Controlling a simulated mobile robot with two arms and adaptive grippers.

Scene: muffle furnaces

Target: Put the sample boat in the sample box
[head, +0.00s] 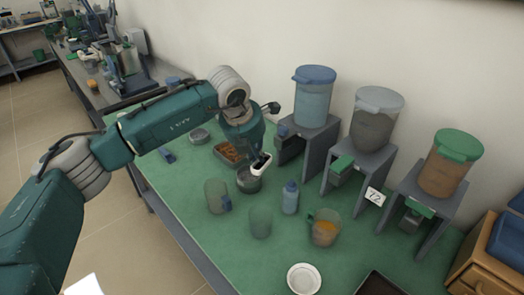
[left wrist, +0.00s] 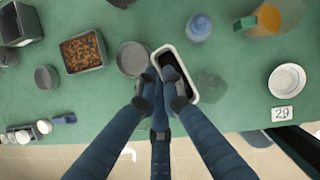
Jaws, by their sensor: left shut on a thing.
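My left gripper (head: 258,157) is shut on the sample boat (head: 262,165), a small white-rimmed oblong vessel with a dark inside. In the left wrist view the fingers (left wrist: 162,88) grip the near-left side of the boat (left wrist: 191,88). It is held above the green table, over or near a grey round pot (head: 249,181). I cannot tell for sure which thing is the sample box. A wooden box with blue on top (head: 480,268) stands at the right edge of the head view. My right gripper is not in view.
A tray of brown bits (head: 229,153) lies behind the pot. Cups, a blue bottle (head: 290,197) and a jug with orange contents (head: 324,228) stand in front. Lidded canisters on grey stands line the wall. A white dish (head: 304,279) and a dark tray (head: 378,284) are nearer.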

